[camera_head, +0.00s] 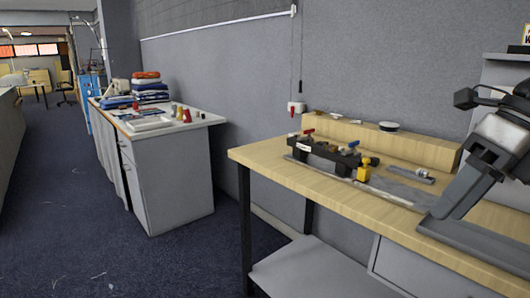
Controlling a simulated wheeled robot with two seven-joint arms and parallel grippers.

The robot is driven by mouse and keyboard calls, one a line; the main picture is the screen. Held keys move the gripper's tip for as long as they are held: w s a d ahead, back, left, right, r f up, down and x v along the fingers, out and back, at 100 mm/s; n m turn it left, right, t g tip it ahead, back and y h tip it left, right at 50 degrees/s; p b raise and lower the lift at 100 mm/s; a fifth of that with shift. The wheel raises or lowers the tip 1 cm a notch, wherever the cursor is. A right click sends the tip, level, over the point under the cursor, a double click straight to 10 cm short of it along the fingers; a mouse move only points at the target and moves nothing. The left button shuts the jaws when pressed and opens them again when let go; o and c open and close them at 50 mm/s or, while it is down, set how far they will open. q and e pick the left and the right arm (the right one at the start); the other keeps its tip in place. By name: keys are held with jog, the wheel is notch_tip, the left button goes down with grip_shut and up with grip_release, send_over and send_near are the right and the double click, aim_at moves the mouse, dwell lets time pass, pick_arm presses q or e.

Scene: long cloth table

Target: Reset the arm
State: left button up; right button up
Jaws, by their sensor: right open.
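My right gripper (462,180) comes in from the right edge, above the right part of the wooden-topped workbench (285,172). Its jaws are open, and no object shows between them. Its grey finger reaches down close to the bench top; I cannot tell whether it touches. Part of the right arm is cut off by the picture's edge. My left gripper is not in view.
A black fixture (322,154) with red and blue handles stands on the bench left of the gripper, with a yellow part (364,170) beside it. A grey cylinder (423,176) lies nearer the gripper.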

jog(key=w+d+f+m+t+y+p, duration=0.1)
jog(key=d+f+m+t+y, duration=0.15)
jog(key=f+m+t, duration=0.65)
jog(key=w+d+f+m+t+y+p, duration=0.1)
jog(key=d+f+m+t+y, duration=0.2)
jog(key=f+m, duration=0.95)
jog(key=s+a+f+m+t+h, duration=0.1)
jog(key=s+a+f+m+h, duration=0.2)
jog(key=f+m, duration=0.25)
jog(key=s+a+f+m+h, duration=0.3)
jog(key=f+m+h, duration=0.1)
jog(key=f+m, duration=0.15)
jog(key=s+a+f+m+g, duration=0.1)
jog(key=s+a+f+m, duration=0.1)
jog(key=a, duration=0.3)
jog(key=s+a+f+m+g, duration=0.2)
jog(key=s+a+m, duration=0.1)
jog(key=a+m, duration=0.2)
jog(key=shift+s+a+f, duration=0.15)
jog(key=shift+s+f, duration=0.2)
